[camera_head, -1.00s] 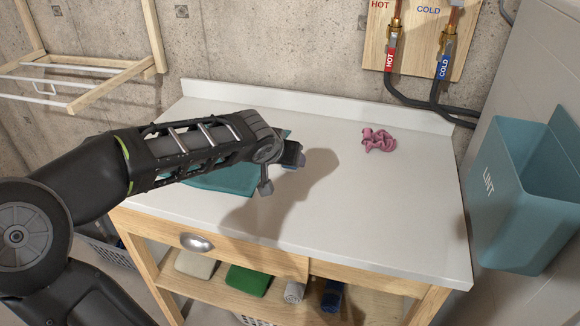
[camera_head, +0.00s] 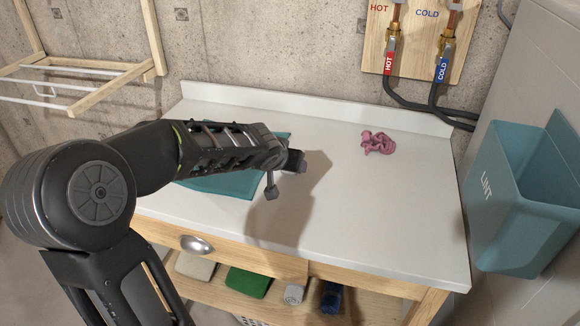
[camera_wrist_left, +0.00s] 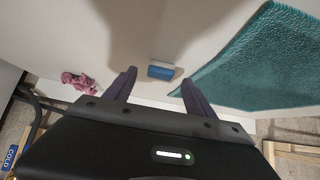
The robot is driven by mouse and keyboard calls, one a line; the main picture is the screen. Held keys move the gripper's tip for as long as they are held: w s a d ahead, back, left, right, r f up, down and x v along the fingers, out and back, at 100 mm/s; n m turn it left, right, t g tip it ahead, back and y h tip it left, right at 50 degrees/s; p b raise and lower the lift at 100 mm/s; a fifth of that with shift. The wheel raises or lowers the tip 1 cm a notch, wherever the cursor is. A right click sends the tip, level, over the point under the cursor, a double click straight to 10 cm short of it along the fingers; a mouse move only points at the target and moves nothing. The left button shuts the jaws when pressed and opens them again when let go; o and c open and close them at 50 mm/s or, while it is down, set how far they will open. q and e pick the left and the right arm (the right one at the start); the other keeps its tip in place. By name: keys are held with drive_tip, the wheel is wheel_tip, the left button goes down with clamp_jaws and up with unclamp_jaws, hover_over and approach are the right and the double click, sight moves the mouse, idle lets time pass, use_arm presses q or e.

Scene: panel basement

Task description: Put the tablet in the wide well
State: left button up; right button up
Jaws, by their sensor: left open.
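The tablet (camera_wrist_left: 161,70), a small blue and white block, lies on the white tabletop in the left wrist view. It shows between the two tips of my left gripper (camera_wrist_left: 157,77), which is open with a gap on each side of the tablet. In the head view my left gripper (camera_head: 295,162) is low over the middle of the table, and the tablet is hidden there by the gripper and arm. No wide well can be made out. My right gripper is not in view.
A teal mat (camera_head: 226,187) lies left of the gripper, partly under my arm. A crumpled pink cloth (camera_head: 377,142) lies at the back right of the table (camera_head: 390,215). A teal lint bin (camera_head: 522,205) hangs at the right. The tabletop's right and front are clear.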

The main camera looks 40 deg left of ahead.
use_arm(q)
drive_tip(key=shift+x, duration=1.05)
clamp_jaws()
idle(0.4)
wheel_tip(320, 180, up, 10)
drive_tip(key=p, duration=0.1)
idle(0.3)
idle(0.5)
